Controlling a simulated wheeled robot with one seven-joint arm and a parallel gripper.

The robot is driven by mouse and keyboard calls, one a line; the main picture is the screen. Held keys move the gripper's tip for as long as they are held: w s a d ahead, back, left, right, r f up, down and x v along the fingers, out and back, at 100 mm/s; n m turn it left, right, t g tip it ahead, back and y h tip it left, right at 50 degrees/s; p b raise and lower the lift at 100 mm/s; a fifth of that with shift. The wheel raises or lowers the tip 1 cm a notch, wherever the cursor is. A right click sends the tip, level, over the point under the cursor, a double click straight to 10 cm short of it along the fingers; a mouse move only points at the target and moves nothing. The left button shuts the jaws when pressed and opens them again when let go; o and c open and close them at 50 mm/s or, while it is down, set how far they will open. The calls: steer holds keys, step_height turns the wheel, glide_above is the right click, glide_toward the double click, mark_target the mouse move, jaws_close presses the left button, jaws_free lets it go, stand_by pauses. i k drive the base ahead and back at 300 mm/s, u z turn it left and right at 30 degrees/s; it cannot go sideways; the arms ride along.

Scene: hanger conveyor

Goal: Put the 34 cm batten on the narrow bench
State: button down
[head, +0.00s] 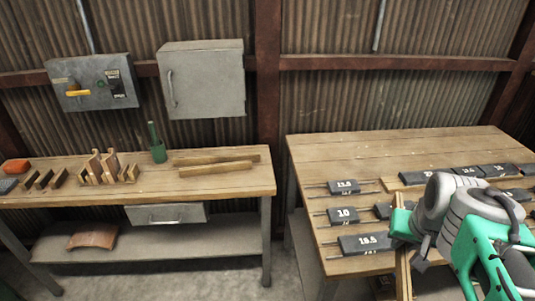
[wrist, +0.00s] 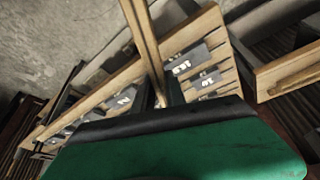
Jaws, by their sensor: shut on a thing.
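My gripper (wrist: 160,98) is shut on a long, thin wooden batten (wrist: 142,40). In the head view the batten (head: 403,272) shows as a pale strip beside my green arm, over the front of the right table; its length is not readable and its far end is cut off. My fingertips are hidden behind the arm in the head view. The left bench (head: 230,188), the shallower of the two worktops, looks like the narrow bench. Two wooden battens (head: 216,168) lie on its right part.
The right table (head: 370,150) holds several dark numbered blocks (head: 343,187) with rods. The left bench also carries a green holder (head: 158,153), wooden brackets (head: 103,167) and an orange item (head: 15,166). Its front middle is clear. A gap of floor separates bench and table.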

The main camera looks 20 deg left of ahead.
mark_target(215, 183)
steer(key=u, duration=2)
steer(key=i, duration=1.7)
steer(key=z, duration=0.05)
